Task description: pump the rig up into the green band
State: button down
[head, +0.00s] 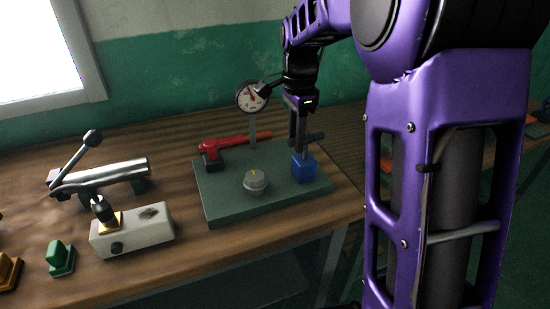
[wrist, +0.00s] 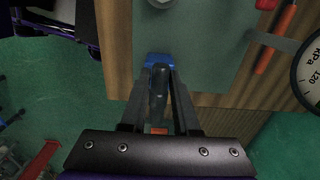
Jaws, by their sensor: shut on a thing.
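The rig has a grey-green base plate (head: 225,205) on the wooden bench. A blue block (head: 303,168) with a dark handle (head: 315,136) stands at its right end. My gripper (head: 301,145) points down over the block, shut on the dark handle. In the wrist view the handle (wrist: 158,88) lies between the fingers (wrist: 160,75), with the blue block (wrist: 157,58) just beyond. A round white gauge (head: 252,96) stands on a post behind. Its needle is too small to read, and no green band can be made out. In the wrist view the gauge (wrist: 310,78) is cut off, its needle unseen.
A red lever (head: 228,143) and a grey knob (head: 256,181) are also on the plate. Left on the bench are a white box (head: 135,233), a metal cylinder with a lever (head: 110,175), and a green block (head: 60,257). The bench edge is close to the rig's right end.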

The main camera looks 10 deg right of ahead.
jog(key=shift+r+p, duration=2.25)
jog(key=shift+r, duration=0.3)
jog(key=shift+f+b, duration=1.55)
jog(key=shift+f, duration=1)
jog(key=shift+r, duration=0.1)
jog(key=shift+r+p, duration=2.25)
jog(key=shift+r, duration=0.25)
jog(key=shift+f+b, duration=1.6)
jog(key=shift+f, duration=1)
jog(key=c, duration=0.7)
grip_release()
